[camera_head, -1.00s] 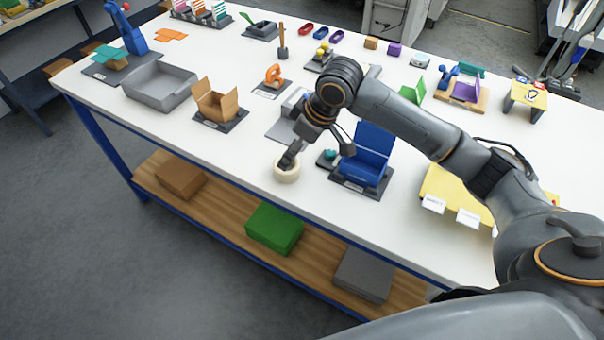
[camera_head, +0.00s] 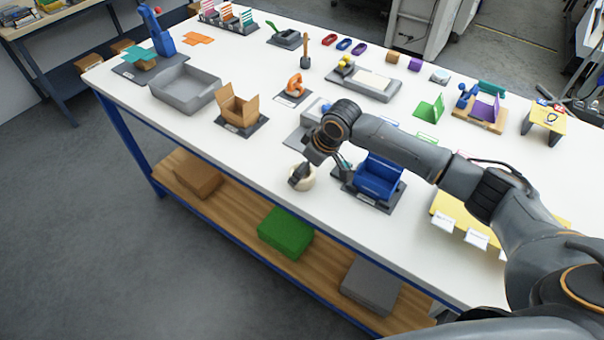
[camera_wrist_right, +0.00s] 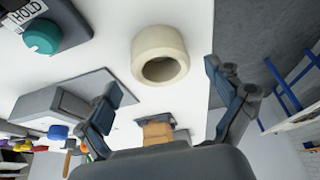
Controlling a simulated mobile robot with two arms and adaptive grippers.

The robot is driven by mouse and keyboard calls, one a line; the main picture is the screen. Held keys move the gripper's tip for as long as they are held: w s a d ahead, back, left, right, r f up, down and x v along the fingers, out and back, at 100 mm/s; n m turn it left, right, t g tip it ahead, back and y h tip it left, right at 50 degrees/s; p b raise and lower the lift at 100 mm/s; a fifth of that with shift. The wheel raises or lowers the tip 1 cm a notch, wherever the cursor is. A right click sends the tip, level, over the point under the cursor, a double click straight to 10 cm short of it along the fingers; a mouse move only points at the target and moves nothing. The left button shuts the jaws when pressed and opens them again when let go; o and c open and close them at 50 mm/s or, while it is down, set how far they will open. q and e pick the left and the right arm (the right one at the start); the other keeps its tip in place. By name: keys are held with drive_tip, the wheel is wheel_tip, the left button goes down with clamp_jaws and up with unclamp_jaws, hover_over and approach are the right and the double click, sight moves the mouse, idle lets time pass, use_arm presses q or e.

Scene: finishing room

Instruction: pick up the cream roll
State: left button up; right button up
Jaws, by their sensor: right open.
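The cream roll (camera_head: 303,178) lies on the white table near its front edge in the head view, partly hidden by my right gripper. In the right wrist view the cream roll (camera_wrist_right: 159,55) is a thick ring with its hole showing, ahead of the fingers and roughly midway between them. My right gripper (camera_head: 300,172) is at the roll in the head view. In the right wrist view its two fingers (camera_wrist_right: 162,88) are spread wide with nothing between them, and the roll appears just beyond the tips. My left gripper is not in view.
A blue bin (camera_head: 378,178) stands right of the roll, with a teal knob (camera_wrist_right: 42,36) on a dark base beside it. An open cardboard box (camera_head: 238,109) and a grey tray (camera_head: 186,92) stand to the left. The table front left of the roll is clear.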

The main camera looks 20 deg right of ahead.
drive_tip(key=shift+x, duration=1.5)
drive_tip(key=c, duration=1.3)
drive_tip(key=shift+o, duration=0.2)
drive_tip(key=shift+r, duration=0.1)
